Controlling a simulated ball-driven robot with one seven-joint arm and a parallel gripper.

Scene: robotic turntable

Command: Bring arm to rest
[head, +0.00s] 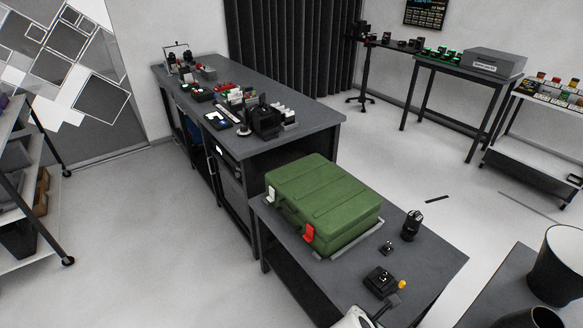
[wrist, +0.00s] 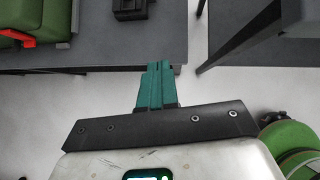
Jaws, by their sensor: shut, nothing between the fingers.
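My gripper (wrist: 159,64) shows in the wrist view as two teal fingers pressed together, with nothing between them. The fingertips overlap the near edge of a dark grey table (wrist: 100,55); I cannot tell their height above it. In the head view, part of my white hand shows at the bottom edge beside the same table (head: 435,262), and the fingers are hard to make out there. A green case (head: 325,195) with red and white latches lies on this table, apart from my gripper. The case also shows at the top left of the wrist view (wrist: 75,18).
A small black device (head: 381,281) and a black cylindrical object (head: 411,226) sit on the table. A longer bench (head: 310,115) with several tools stands behind. Another dark table (head: 497,287) with a pot-like container (head: 557,262) is at right.

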